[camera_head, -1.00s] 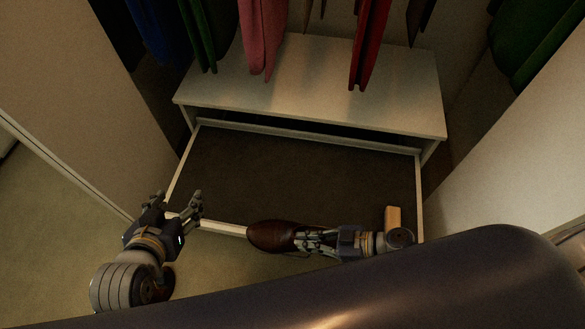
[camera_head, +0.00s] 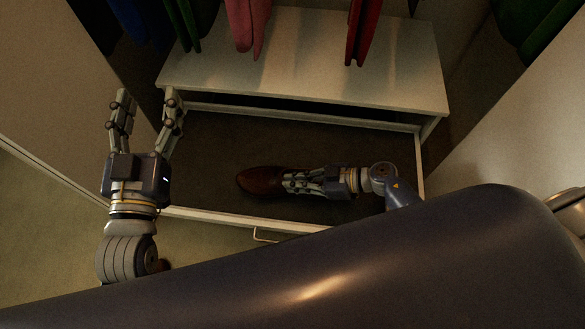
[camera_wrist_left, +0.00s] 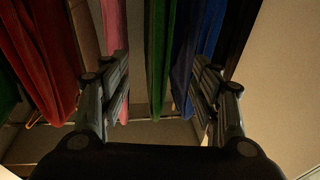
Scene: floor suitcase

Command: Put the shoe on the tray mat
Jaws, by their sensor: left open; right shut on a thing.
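A brown shoe (camera_head: 260,181) lies lengthwise over the dark tray mat (camera_head: 225,142) inside the pulled-out drawer, toe to the left. My right gripper (camera_head: 292,183) is shut on its right part and hides that end. Whether the sole touches the mat, I cannot tell. My left gripper (camera_head: 147,98) is open and empty, fingers pointing up the picture, at the drawer's left side. In the left wrist view its spread fingers (camera_wrist_left: 160,75) hold nothing.
A pale shelf (camera_head: 300,70) stands behind the drawer, with hanging clothes (camera_head: 242,28) above. The drawer's front edge (camera_head: 225,218) has a handle (camera_head: 263,236). Pale panels flank both sides.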

